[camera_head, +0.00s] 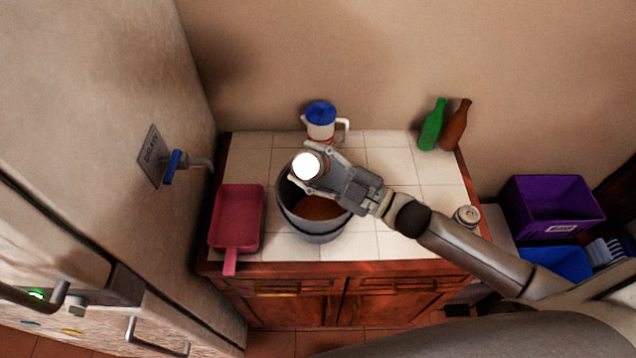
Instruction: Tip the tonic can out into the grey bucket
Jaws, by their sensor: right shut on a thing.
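The grey bucket (318,236) stands on the white tiled counter, with something brown at its bottom. My right gripper (312,172) is above the bucket's back rim, its arm reaching in from the right. It is shut on a can (306,166), taken to be the tonic can, whose bright white round end faces the camera. The fingers hide part of its side, and no label can be read. I cannot tell whether anything is coming out of it. My left gripper is not in view.
A red dustpan (237,217) lies left of the bucket. A blue-lidded jug (320,122) stands behind. Green (433,125) and brown (456,126) bottles are at back right. A purple crate (552,208) is beyond the counter.

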